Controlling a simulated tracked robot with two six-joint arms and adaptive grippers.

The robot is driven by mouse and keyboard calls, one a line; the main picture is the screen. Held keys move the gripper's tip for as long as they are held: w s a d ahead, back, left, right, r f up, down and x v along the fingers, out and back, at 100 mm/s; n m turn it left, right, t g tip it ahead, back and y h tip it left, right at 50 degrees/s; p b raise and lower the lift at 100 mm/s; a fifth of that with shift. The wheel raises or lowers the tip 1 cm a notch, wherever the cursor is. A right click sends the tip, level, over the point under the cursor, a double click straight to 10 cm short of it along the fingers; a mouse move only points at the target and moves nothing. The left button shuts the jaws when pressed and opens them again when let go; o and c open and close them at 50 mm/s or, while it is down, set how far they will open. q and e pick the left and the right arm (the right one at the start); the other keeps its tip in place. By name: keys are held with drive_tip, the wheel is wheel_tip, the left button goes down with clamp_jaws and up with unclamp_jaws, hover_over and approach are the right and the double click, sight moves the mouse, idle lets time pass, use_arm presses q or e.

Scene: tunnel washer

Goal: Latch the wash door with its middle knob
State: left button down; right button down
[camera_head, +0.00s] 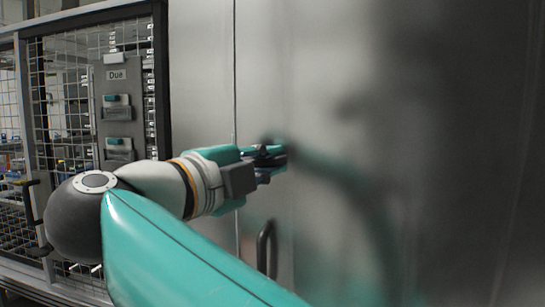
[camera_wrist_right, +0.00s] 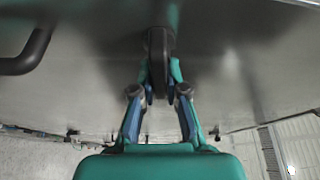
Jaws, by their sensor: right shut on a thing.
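The wash door (camera_head: 320,60) is a smooth brushed-metal panel that fills the right of the head view. A dark, elongated knob (camera_wrist_right: 158,48) stands out from its face in the right wrist view. My right gripper (camera_wrist_right: 160,78) is shut on this knob, one finger on each side. In the head view, my right gripper (camera_head: 274,158) is against the door just right of a vertical seam, and its fingers largely hide the knob. How far the knob is turned cannot be told. My left gripper is not in view.
A black bar handle (camera_head: 266,248) stands on the metal face below my right gripper, and a dark handle (camera_wrist_right: 28,52) shows at the left in the right wrist view. A mesh fence (camera_head: 60,70) with a grey panel marked "Due" (camera_head: 117,75) stands at the left.

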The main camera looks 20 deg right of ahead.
drive_tip(key=shift+f+m+y, duration=0.3)
drive_tip(key=shift+m, duration=0.4)
drive_tip(key=c, duration=1.2)
unclamp_jaws()
drive_tip(key=shift+w+g, duration=0.2)
drive_tip(key=shift+g, duration=0.1)
drive_tip(key=shift+s+r, duration=0.1)
drive_tip(key=shift+s, duration=0.05)
